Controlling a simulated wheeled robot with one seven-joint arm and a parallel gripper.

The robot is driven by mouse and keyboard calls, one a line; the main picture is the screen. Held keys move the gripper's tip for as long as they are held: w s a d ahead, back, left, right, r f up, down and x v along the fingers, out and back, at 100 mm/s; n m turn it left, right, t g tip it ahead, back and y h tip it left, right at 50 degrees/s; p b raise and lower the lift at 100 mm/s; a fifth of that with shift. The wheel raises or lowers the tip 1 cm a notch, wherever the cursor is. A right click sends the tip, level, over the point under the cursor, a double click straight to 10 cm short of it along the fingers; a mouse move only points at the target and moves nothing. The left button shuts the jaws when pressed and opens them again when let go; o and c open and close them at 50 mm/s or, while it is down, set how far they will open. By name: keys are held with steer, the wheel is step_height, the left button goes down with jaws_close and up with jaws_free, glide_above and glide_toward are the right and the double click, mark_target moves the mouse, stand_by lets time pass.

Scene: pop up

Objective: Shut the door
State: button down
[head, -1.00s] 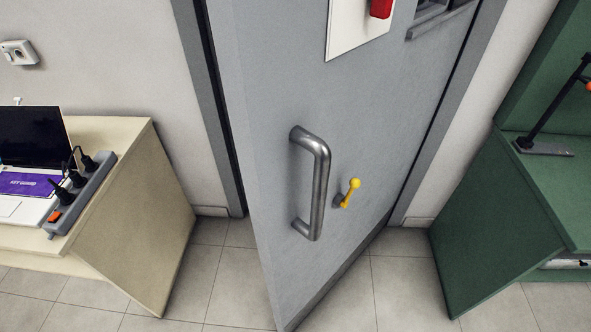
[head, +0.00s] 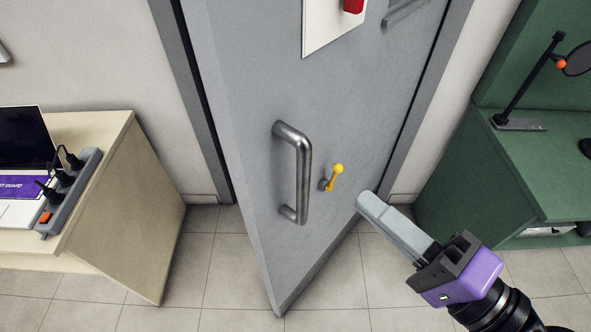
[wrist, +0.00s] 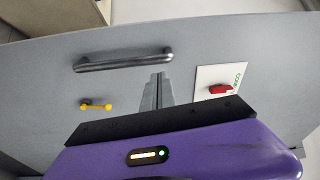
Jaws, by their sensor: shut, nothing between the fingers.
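The grey door (head: 238,130) stands ajar in the head view, its free left edge swung out toward me and a gap showing at the dark frame behind it. It carries a metal pull handle (head: 303,175) and a small yellow lever (head: 334,177). My gripper (head: 364,202) is shut and empty, in front of the door to the right of the yellow lever. In the wrist view the door (wrist: 40,65) fills most of the picture, with the handle (wrist: 122,61) and yellow lever (wrist: 96,106) beyond the shut fingers (wrist: 161,82). I cannot tell whether the fingertips touch the door.
A beige desk (head: 120,225) with a laptop and a power strip (head: 70,190) stands left of the door. A green cabinet (head: 455,185) with a lamp stands to the right. A white sign with a red part (wrist: 220,88) is on the door. Tiled floor lies clear in front.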

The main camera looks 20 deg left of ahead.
steer(key=s+a+f+g, duration=0.1)
steer(key=s+a+g, duration=0.1)
steer(key=s, duration=0.1)
steer(key=p, duration=0.2)
glide_toward(256, 167)
steer(key=shift+y, duration=0.3)
steer(key=x, duration=0.7)
steer(key=shift+w+d+f, duration=0.1)
steer(key=shift+d+f, duration=0.05)
steer(key=shift+f, duration=0.05)
